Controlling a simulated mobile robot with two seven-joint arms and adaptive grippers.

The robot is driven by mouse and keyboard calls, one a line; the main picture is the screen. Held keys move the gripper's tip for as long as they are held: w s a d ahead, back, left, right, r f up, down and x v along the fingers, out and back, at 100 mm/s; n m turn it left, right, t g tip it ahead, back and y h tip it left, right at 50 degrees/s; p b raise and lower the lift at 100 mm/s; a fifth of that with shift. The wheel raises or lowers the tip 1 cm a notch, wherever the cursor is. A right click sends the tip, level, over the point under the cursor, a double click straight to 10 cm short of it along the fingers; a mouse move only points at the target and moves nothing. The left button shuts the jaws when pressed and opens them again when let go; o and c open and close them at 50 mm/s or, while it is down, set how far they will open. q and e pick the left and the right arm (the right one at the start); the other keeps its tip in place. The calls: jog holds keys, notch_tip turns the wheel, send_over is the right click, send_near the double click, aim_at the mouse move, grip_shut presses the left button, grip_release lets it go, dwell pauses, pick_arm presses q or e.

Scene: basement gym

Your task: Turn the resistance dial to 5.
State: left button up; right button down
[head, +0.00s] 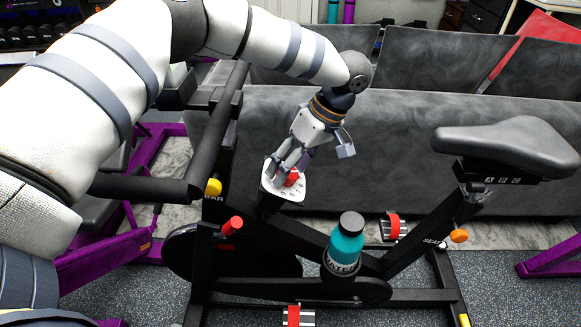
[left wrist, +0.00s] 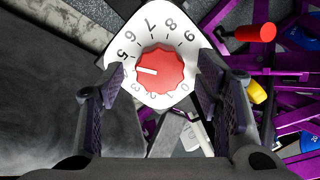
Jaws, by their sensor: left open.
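The resistance dial is a red scalloped knob (left wrist: 160,71) on a white plate (left wrist: 152,16) with black digits. Its white pointer line points left in the left wrist view, just below the 5, where the 4 would fall; that digit is hidden by a finger. In the head view the knob (head: 292,178) and the plate (head: 290,193) sit on the bike frame. My left gripper (head: 283,172) is open above the dial. In the left wrist view its fingers (left wrist: 161,75) stand on both sides of the knob, apart from it. My right gripper is not in view.
A black exercise bike carries a teal bottle (head: 345,243), a grey saddle (head: 505,145) and a red knob (head: 232,226). A black handlebar (head: 215,135) runs close under my left arm. A grey padded bench (head: 400,150) stands behind. Purple frames (head: 110,250) lie at the left.

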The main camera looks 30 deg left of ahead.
pick_arm(q)
jog(key=v, duration=1.1)
jog(key=shift+r, duration=0.2)
